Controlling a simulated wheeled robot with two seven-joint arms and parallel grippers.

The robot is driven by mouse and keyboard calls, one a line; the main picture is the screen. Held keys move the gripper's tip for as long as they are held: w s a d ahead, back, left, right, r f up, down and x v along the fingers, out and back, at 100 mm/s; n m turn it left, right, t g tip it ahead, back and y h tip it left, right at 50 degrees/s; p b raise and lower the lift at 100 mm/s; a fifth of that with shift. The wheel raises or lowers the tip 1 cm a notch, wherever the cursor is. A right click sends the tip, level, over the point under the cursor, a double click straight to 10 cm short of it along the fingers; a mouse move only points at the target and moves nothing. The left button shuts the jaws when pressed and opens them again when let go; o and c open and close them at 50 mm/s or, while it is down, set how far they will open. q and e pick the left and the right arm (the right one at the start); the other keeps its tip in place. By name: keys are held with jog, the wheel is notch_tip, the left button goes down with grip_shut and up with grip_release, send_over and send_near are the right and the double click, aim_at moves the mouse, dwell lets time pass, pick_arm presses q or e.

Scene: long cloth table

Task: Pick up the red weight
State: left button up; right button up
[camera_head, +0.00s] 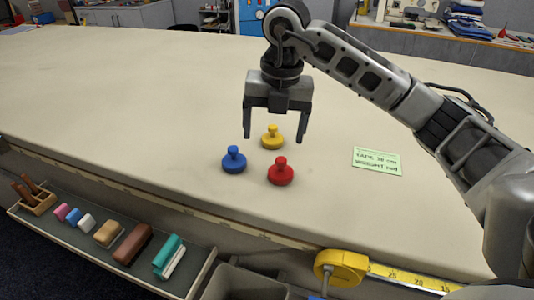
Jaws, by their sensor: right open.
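The red weight (281,172) stands upright on the pale cloth table, a round base with a knob on top. A blue weight (234,160) stands to its left and a yellow weight (272,138) stands behind it. My right gripper (275,138) points down with its two fingers spread wide and nothing held between them. It hangs above the table near the yellow weight, behind the red one in the picture, and does not touch the red weight. Its exact height is hard to tell. My left gripper is out of view.
A green note card (377,161) lies right of the weights. A tray (186,282) with erasers and a wooden holder (34,197) runs along the near left edge. A yellow tape measure (342,268) sits at the front edge. The table's left side is clear.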

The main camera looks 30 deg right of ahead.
jog(key=d+r+h, duration=0.1)
jog(key=d+r, duration=0.1)
jog(key=m+b, duration=0.1)
jog(key=b, duration=0.1)
send_over(281, 160)
jog(key=s, duration=0.1)
notch_tip(281, 160, down, 6)
jog(key=r, duration=0.1)
jog(key=f, duration=0.4)
jog(key=shift+w+d+f, duration=0.15)
jog(key=shift+w+f, duration=0.05)
jog(key=shift+f, duration=0.05)
jog(key=f, duration=0.1)
jog(key=f+p, duration=0.1)
jog(key=f, duration=0.3)
jog(key=shift+w+f, duration=0.2)
jog(key=shift+w, duration=0.15)
jog(key=shift+f, duration=0.4)
jog(key=c, duration=1)
jog(key=shift+w, duration=0.1)
jog(key=c, duration=0.4)
